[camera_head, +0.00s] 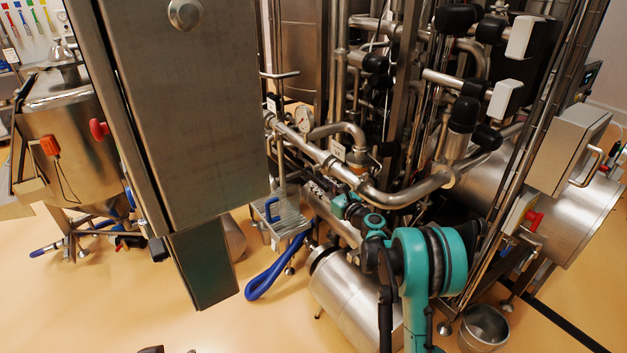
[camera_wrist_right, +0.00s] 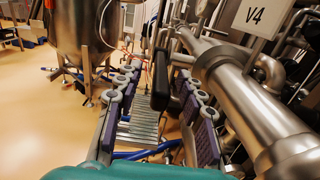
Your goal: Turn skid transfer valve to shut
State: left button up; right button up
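My right gripper (camera_head: 318,190) reaches in at the lower middle of the head view, below the bent steel pipe (camera_head: 400,195). In the right wrist view its two purple-padded fingers (camera_wrist_right: 158,108) are apart. A black bar-shaped handle (camera_wrist_right: 170,85) shows in the gap between the fingers there, nearer the right finger. I see no finger closed on it, and I cannot tell whether one touches it. A white tag reading V4 (camera_wrist_right: 262,16) is at the upper right, by a thick steel pipe (camera_wrist_right: 240,95). I cannot tell which valve is the skid transfer valve. My left gripper is not clearly visible.
A tall steel cabinet (camera_head: 190,110) blocks much of the left. A small grated steel stand (camera_head: 290,222) with a blue handle and a blue hose (camera_head: 270,275) are near my gripper. A steel cylinder (camera_head: 345,295) lies below. A bucket (camera_head: 484,328) stands lower right.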

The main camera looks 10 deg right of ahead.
aim_at(314, 178)
jog(key=x, duration=0.4)
jog(key=shift+f+b, duration=0.1)
jog(key=shift+b, duration=0.2)
jog(key=shift+w, duration=0.25)
grip_shut()
